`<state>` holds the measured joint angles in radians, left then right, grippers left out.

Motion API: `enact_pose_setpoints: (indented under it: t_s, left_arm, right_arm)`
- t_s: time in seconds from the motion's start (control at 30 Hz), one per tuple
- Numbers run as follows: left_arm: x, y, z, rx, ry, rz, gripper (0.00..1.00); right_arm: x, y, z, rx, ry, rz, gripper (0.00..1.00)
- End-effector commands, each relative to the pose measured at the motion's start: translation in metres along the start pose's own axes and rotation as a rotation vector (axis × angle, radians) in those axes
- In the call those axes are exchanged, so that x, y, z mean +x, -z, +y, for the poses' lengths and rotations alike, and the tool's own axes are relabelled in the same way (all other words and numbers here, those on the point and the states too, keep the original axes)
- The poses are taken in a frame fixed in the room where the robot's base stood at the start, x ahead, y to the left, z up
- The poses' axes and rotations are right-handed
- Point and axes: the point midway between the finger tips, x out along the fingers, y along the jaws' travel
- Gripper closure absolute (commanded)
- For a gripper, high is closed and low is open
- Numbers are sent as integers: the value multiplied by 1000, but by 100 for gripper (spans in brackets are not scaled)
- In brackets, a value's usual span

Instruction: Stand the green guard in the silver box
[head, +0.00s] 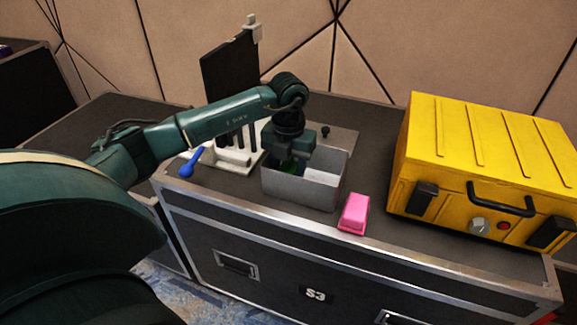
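The silver box (300,190) is an open-topped container standing on the black case near its front edge. A small patch of the green guard (289,169) shows inside the box, at its left side, directly below my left gripper. My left gripper (292,158) points down into the box. Its fingertips are hidden by the box wall and its own body, so I cannot tell whether it grips the guard. Most of the guard is hidden, so its tilt cannot be told. My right gripper is not in view.
A pink block (354,213) lies right of the box. A blue-handled tool (191,163) and a white slotted rack (236,159) are on the left. A black panel (230,72) on a stand rises behind. A large yellow case (480,160) fills the right side.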

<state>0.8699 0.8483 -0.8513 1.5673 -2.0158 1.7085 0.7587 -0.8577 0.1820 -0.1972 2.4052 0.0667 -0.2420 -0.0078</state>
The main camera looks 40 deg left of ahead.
Motion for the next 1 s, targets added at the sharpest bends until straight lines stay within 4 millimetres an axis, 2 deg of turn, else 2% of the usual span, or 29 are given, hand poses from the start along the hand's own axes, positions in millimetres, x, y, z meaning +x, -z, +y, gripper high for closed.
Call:
enact_pose_setpoints:
  t_s: [0.13, 0.27, 0.7, 0.83, 1.0]
  left_arm:
    - [-3, 0, 0, 0, 0, -1, 55]
    - [-16, -1, 0, -1, 1, -5, 55]
    - [-104, -1, 0, 0, 1, -4, 55]
    - [-118, 0, 0, 0, 1, -2, 55]
    - [-123, 0, 0, 0, 0, 0, 55]
  right_arm:
    - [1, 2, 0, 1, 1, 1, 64]
    - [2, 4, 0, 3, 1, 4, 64]
    - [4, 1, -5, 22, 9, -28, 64]
    - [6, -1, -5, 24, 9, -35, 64]
    - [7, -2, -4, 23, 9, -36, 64]
